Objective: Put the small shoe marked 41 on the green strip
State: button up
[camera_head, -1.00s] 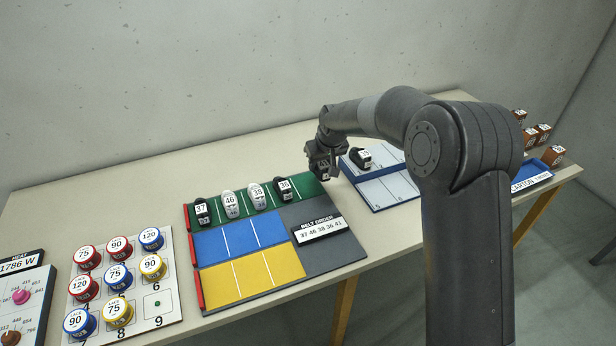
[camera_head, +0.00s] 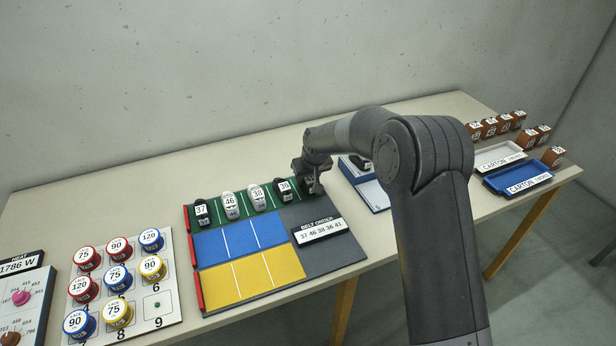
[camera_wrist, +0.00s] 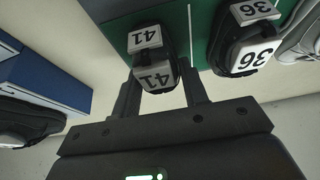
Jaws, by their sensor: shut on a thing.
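The shoe marked 41 (camera_wrist: 156,62), dark with white number labels, is between the fingers of my gripper (camera_wrist: 160,95) in the wrist view. My gripper is shut on it. In the head view my gripper (camera_head: 312,185) is over the right end of the green strip (camera_head: 242,213), and the shoe is mostly hidden there. In the wrist view the green strip (camera_wrist: 202,20) lies behind the shoe; I cannot tell whether the shoe touches it. The shoe marked 36 (camera_wrist: 243,42) stands beside it, apart, across a white line.
Shoes 37 (camera_head: 202,212), 46 (camera_head: 230,205) and 38 (camera_head: 257,198) stand on the green strip left of shoe 36 (camera_head: 284,190). A belt order sign (camera_head: 319,231) reads 37 46 38 36 41. A blue-edged tray (camera_head: 372,194) with a dark shoe is to the right.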

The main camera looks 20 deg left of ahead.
jog(key=o, duration=1)
jog(key=v, duration=1.2)
jog(key=shift+r, duration=0.1)
jog(key=shift+r, duration=0.1)
jog(key=s+d+r+m+t+h, duration=0.1)
jog(key=s+d+r, duration=0.35)
jog(key=d, duration=0.45)
jog(key=s+d+r+m, duration=0.25)
jog(key=d+r, duration=0.25)
jog(key=d, duration=0.3)
jog(key=s+d+r+m+t+h, duration=0.1)
jog(key=s+d+r, duration=0.35)
jog(key=d, duration=0.45)
jog(key=s+d+m, duration=0.1)
jog(key=s+d, duration=0.4)
jog(key=s, duration=0.1)
jog(key=s+d+m, duration=0.2)
jog(key=s+d, duration=0.3)
jog(key=s, duration=0.2)
jog(key=s+d+f+m+h, duration=0.1)
jog(key=s+d, duration=0.4)
jog(key=s, duration=0.2)
jog(key=shift+d+m, duration=0.2)
jog(key=shift+m, duration=0.05)
